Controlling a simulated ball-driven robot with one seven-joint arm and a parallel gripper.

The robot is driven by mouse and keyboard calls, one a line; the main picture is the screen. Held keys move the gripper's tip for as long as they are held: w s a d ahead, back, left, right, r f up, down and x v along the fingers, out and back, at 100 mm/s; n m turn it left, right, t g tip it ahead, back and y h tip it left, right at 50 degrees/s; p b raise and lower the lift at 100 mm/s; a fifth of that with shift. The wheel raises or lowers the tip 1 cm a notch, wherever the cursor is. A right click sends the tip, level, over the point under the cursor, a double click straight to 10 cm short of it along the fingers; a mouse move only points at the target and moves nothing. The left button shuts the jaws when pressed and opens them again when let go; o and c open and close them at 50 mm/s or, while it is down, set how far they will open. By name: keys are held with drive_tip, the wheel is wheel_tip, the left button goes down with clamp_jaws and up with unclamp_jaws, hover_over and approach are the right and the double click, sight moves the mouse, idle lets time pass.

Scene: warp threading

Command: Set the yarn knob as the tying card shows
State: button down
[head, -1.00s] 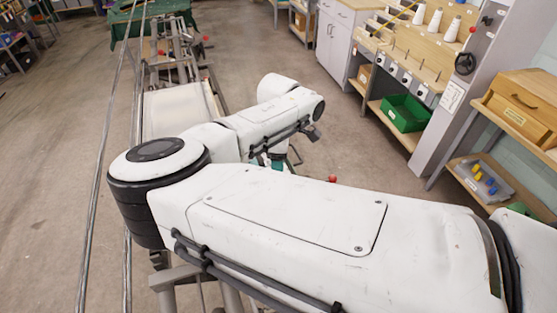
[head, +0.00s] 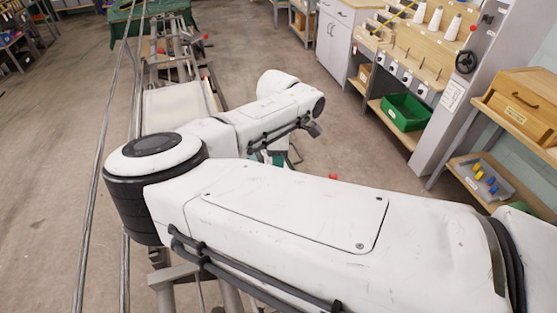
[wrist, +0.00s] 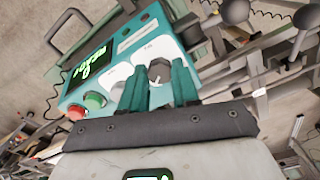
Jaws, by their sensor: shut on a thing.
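In the wrist view a teal control box with a pale panel (wrist: 150,48) carries a round grey knob (wrist: 160,71) with a light pointer mark. My gripper (wrist: 160,78) has its two teal fingers on either side of this knob and is shut on it. A second knob (wrist: 117,92) is partly hidden behind the left finger. The labels are too small to read, so I cannot tell which knob is for yarn. A screen (wrist: 93,58) shows green marks. In the head view my arm hides the gripper and most of the box.
A red button (wrist: 75,112) and a green button (wrist: 94,100) sit beside the screen. Grey metal bars and dark ball-ended levers (wrist: 236,12) lie close to the right of the box. A white sheet (head: 453,95) hangs on a post by the shelves; its content is unreadable.

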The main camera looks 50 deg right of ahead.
drive_tip(key=n+b, duration=0.4)
drive_tip(key=shift+f, duration=0.25)
drive_tip(key=n+b, duration=0.3)
drive_tip(key=shift+w+n+b, duration=0.1)
drive_tip(key=shift+n+b, duration=0.2)
drive_tip(key=shift+b, duration=0.1)
drive_tip(key=n+b, duration=0.5)
drive_tip(key=shift+r+n+b, duration=0.2)
drive_tip(key=shift+n+b, duration=1)
drive_tip(key=shift+r, duration=0.1)
drive_tip(key=c, duration=0.8)
unclamp_jaws()
